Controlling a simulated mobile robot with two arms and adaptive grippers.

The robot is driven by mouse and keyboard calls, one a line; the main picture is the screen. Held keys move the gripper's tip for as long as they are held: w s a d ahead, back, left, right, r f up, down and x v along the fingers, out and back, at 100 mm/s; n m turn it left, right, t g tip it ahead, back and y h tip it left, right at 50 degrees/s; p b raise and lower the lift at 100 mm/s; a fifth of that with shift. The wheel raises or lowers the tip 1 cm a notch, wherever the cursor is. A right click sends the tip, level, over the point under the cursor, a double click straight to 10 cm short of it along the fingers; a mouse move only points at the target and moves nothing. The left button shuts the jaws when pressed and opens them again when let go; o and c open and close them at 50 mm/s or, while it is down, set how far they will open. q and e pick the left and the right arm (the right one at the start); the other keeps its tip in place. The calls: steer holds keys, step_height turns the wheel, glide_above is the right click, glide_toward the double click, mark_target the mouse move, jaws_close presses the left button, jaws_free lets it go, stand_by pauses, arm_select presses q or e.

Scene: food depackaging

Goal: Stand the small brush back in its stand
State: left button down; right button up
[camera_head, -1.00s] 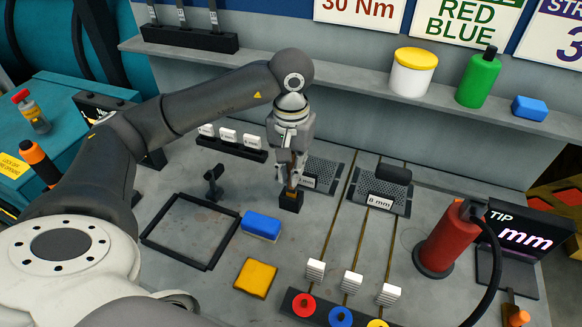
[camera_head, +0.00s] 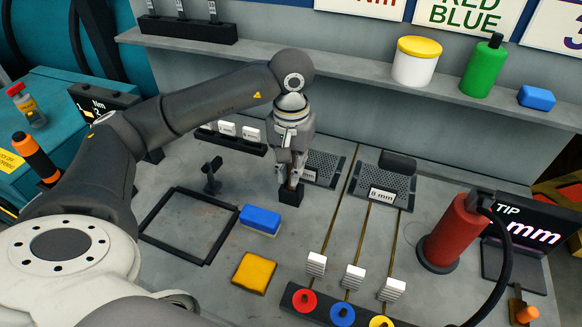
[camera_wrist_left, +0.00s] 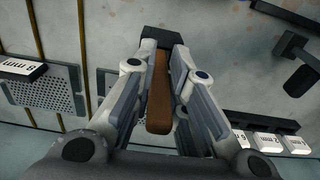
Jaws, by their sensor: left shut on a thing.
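My left gripper (camera_head: 294,180) points down over the middle of the bench and is shut on the small brush. The brush's brown handle (camera_wrist_left: 159,92) shows between the fingers in the left wrist view. My right gripper is out of view.
A black post (camera_head: 211,176) and a black square frame (camera_head: 148,238) are left of the gripper. A blue block (camera_head: 260,220) and a yellow pad (camera_head: 254,273) lie in front. Perforated plates (camera_head: 384,183) and slider rails are right. A red cylinder (camera_head: 455,235) stands farther right.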

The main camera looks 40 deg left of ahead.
arm_select(q)
steer(key=shift+f, duration=0.3)
steer(key=c, duration=1.4)
jaws_free()
steer(key=shift+r, duration=0.1)
step_height(320, 180, up, 12)
